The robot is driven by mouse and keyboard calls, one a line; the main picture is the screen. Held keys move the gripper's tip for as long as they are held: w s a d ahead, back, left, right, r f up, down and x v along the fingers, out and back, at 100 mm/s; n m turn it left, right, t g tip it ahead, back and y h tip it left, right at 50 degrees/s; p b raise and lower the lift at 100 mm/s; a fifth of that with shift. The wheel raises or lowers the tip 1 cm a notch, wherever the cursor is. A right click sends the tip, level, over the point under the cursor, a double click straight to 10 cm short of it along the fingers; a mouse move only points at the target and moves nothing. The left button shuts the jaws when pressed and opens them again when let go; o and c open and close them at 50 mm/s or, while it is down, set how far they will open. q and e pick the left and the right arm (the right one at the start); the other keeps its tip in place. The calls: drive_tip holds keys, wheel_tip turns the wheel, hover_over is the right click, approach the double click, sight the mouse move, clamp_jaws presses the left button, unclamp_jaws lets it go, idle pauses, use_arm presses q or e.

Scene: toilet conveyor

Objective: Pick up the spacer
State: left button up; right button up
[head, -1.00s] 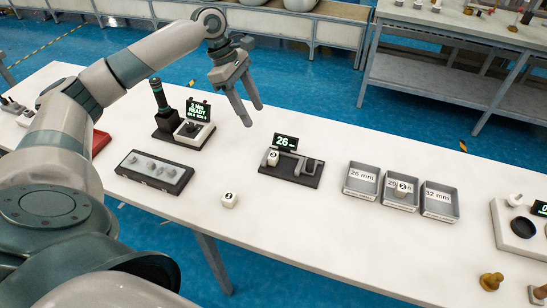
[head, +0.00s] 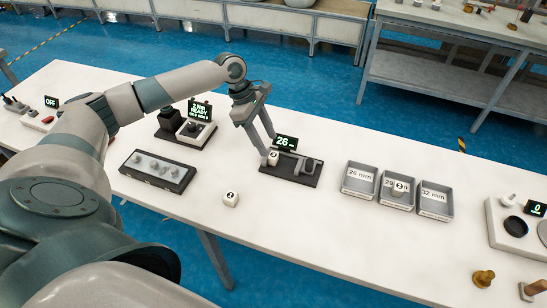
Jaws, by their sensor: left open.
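A small white spacer (head: 272,159) with a dark round number mark sits at the left end of a black gauge (head: 301,178), whose display (head: 285,142) reads 26. My left gripper (head: 268,147) is open, its fingers pointing down at this spacer; I cannot tell whether they touch it. A second white spacer (head: 231,198) lies loose on the table in front of the gauge. A third spacer (head: 398,190) is in the middle grey bin. My right gripper is not in view.
Three grey bins stand right of the gauge: 26 mm (head: 359,181), 29 mm (head: 397,204) and 32 mm (head: 435,203). A black rack (head: 157,170) of grey parts and a tool station (head: 197,132) stand to the left.

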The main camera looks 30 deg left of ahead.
sight(273, 154)
use_arm(q)
drive_tip(key=shift+d+f+p, duration=0.25)
drive_tip(key=shift+f+p, duration=0.15)
drive_tip(key=shift+p, duration=0.1)
drive_tip(key=p+x, duration=0.1)
drive_tip(key=x, duration=0.2)
drive_tip(key=shift+f, duration=0.1)
drive_tip(key=shift+d+f, duration=0.15)
drive_tip(key=shift+f, duration=0.4)
drive_tip(key=c, duration=1.2)
drive_tip(key=shift+r, duration=0.15)
